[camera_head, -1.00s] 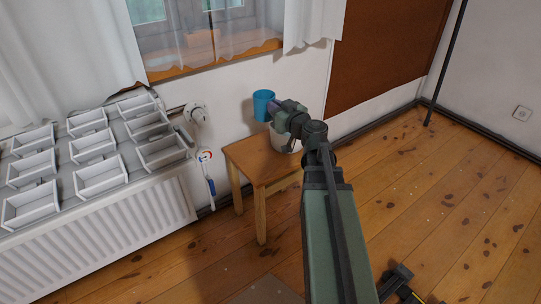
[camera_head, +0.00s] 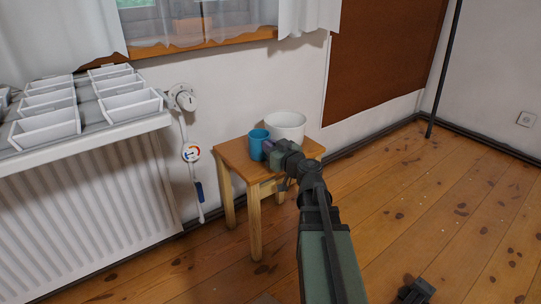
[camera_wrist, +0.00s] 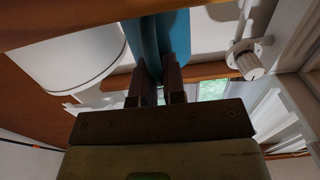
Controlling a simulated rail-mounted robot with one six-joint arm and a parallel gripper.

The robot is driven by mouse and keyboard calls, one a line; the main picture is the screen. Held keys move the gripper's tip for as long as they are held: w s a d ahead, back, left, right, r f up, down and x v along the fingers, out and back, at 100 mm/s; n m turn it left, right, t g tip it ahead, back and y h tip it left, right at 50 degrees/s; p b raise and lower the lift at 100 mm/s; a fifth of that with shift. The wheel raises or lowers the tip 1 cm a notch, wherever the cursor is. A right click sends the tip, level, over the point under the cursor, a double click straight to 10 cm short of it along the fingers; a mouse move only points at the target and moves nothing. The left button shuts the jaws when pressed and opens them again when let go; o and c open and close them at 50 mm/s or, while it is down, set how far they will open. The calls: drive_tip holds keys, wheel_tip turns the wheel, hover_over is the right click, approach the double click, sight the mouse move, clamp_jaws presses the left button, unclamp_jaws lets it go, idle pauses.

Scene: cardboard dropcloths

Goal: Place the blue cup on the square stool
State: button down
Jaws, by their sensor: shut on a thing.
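The blue cup (camera_head: 257,144) is upright at the wooden square stool (camera_head: 232,156), over the left part of its top. I cannot tell for sure whether its base touches the wood. My gripper (camera_head: 268,149) is shut on the cup from the right-hand side and hides part of it. In the wrist view the blue cup (camera_wrist: 172,38) shows between the two fingers of my gripper (camera_wrist: 158,74), with the stool top (camera_wrist: 95,14) along the upper edge.
A white pot (camera_head: 286,124) stands on the stool behind and right of the cup. A radiator (camera_head: 95,195) with white trays (camera_head: 45,127) on top and a valve (camera_head: 184,98) is to the left. The wooden floor (camera_head: 425,205) is open to the right.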

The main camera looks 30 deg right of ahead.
drive_tip(key=c, duration=1.6)
unclamp_jaws()
drive_tip(key=o, duration=0.4)
